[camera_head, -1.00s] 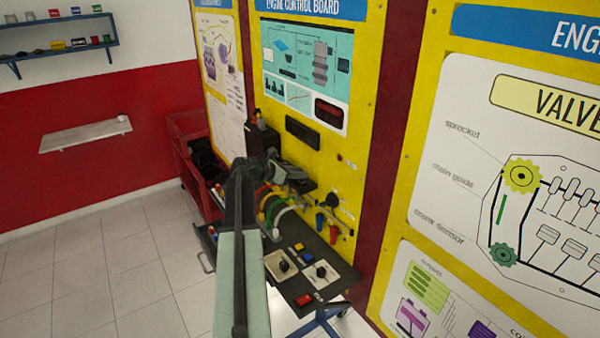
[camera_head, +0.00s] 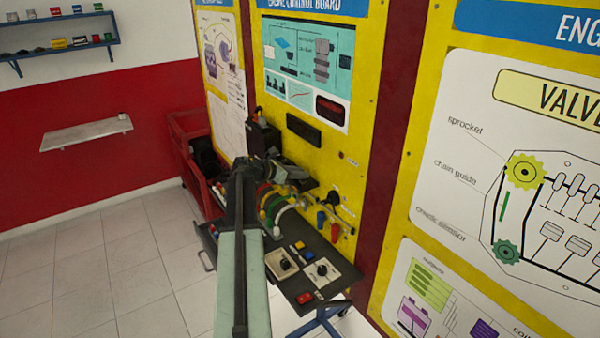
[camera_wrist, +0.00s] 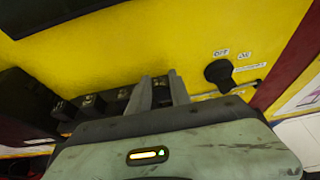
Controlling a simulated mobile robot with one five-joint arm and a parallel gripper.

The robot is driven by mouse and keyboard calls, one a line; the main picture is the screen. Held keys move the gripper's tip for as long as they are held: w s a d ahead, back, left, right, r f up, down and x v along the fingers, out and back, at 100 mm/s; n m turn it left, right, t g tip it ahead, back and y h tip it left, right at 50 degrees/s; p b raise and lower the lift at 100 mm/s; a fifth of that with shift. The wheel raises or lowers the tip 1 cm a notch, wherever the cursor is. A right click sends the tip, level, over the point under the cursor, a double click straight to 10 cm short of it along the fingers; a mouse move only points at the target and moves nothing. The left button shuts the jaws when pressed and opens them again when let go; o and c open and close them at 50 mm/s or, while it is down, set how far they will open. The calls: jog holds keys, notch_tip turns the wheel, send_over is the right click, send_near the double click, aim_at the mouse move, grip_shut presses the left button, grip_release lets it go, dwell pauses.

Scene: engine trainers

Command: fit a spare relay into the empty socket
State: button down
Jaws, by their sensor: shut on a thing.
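My gripper (camera_wrist: 163,92) is at the yellow board, with its two grey fingers shut on a small dark block between them, which looks like a relay (camera_wrist: 161,90). Several black relay-like blocks (camera_wrist: 92,103) stand in a row just left of the fingers in the wrist view. In the head view my gripper (camera_head: 305,183) is a small dark shape in front of the board. The fingers and my arm hide the row there. The empty socket cannot be made out in either view.
The yellow engine control board (camera_head: 338,165) carries a black rotary knob (camera_wrist: 218,72) right of my fingers. Below it a dark shelf (camera_head: 275,290) holds switches and coloured cables. A red cart (camera_head: 190,150) stands to the left. The tiled floor (camera_head: 110,265) is clear.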

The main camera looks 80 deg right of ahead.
jog(key=shift+f+b, duration=0.4)
jog(key=shift+f, duration=0.05)
jog(key=c, duration=1.4)
grip_release()
jog(key=shift+c, duration=0.2)
jog(key=shift+r, duration=0.1)
jog(key=shift+r+p+v, duration=0.2)
jog(key=shift+p+v, duration=0.5)
jog(key=shift+v, duration=0.5)
jog(key=shift+r+p+v, duration=0.2)
jog(key=shift+p+v, duration=0.5)
jog(key=shift+v, duration=0.5)
jog(key=shift+s+d+r, duration=0.1)
jog(key=shift+s, duration=0.05)
notch_tip(320, 180, up, 4)
jog(key=p, duration=0.4)
